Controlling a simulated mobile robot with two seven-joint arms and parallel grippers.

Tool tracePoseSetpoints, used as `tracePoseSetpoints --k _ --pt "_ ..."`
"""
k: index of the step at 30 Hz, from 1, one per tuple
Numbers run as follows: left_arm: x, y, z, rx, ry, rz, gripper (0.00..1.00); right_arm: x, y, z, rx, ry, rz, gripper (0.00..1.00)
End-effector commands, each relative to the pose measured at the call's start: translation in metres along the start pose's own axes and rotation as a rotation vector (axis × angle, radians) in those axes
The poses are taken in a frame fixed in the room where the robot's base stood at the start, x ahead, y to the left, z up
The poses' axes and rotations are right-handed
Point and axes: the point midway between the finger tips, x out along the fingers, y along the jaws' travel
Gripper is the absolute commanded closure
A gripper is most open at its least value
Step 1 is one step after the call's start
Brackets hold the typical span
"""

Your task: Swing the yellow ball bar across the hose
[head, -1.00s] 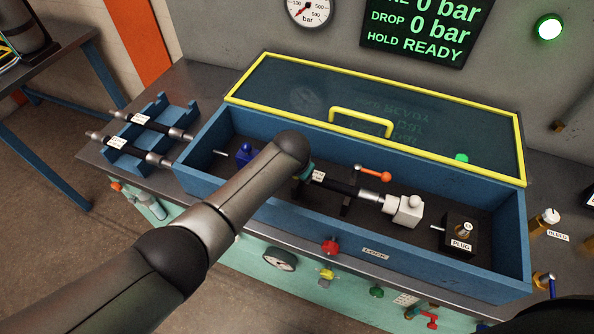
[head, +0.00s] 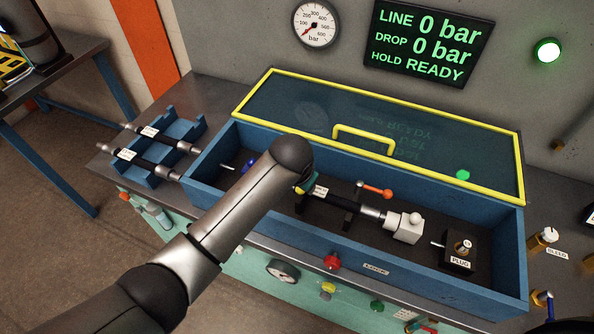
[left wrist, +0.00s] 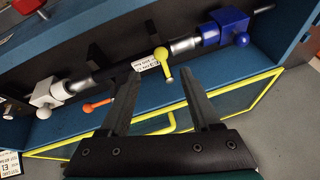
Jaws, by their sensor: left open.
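The yellow ball bar (left wrist: 165,66) shows in the left wrist view, standing at the hose near its label. My left gripper (left wrist: 162,84) is open, with one finger on either side of the yellow bar in that view. Whether the fingers touch it I cannot tell. The black hose (head: 345,198) lies in the blue box, with a white block (head: 404,228) at its right end. The hose also shows in the left wrist view (left wrist: 119,73), running to a blue block (left wrist: 218,29). In the head view my left arm hides most of the yellow bar and gripper. My right gripper is out of view.
The blue box (head: 350,240) has a yellow-framed clear lid (head: 480,123) raised behind it. An orange ball bar (head: 375,190) and a plug block (head: 460,252) are inside. Two more hoses rest on a blue rack (head: 158,173) at left. The display (head: 428,42) reads 0 bar.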

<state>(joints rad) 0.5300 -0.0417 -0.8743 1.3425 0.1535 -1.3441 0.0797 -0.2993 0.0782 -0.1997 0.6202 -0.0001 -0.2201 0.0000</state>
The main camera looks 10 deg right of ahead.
Motion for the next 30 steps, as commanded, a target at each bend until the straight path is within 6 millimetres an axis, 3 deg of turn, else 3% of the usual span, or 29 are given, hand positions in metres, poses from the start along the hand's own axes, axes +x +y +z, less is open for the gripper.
tracePoseSetpoints --k 6,13,30 --pt "-0.032 0.0 -0.001 0.0 0.002 0.0 0.36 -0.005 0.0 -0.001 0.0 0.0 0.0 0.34" --pt "-0.057 0.0 0.0 -0.001 0.0 0.0 0.36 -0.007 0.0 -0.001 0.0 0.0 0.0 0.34" --pt "-0.065 0.0 0.001 -0.001 -0.001 0.0 0.36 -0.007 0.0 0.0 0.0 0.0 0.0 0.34"
